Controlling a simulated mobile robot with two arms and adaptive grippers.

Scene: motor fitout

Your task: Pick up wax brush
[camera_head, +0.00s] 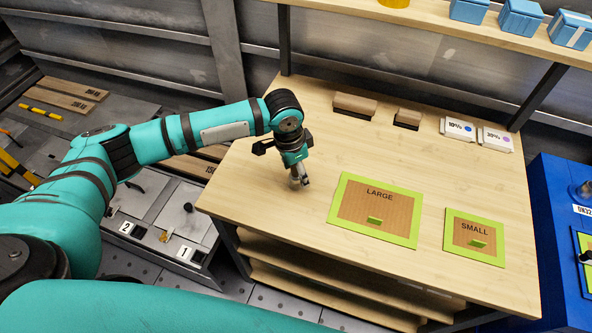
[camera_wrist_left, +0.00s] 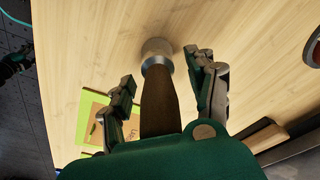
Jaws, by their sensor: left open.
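The wax brush (camera_wrist_left: 158,100) has a brown handle, a silver collar and a pale tip. In the left wrist view it lies lengthwise between the fingers of my left gripper (camera_wrist_left: 163,85). The two fingers stand apart, one on each side of the handle, with a visible gap on both sides. In the head view my left gripper (camera_head: 300,182) points down low over the left part of the wooden table (camera_head: 260,215). There the brush is too small and covered to tell apart from the fingers. My right gripper does not show clearly in either view.
The green-edged LARGE mat (camera_head: 343,206) and SMALL mat (camera_head: 447,232) lie right of my left gripper. Brown blocks (camera_head: 354,105) and white card stacks (camera_head: 458,129) sit along the table's back. A shelf with blue boxes (camera_head: 520,17) hangs above. A blue cabinet (camera_head: 560,215) stands at right.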

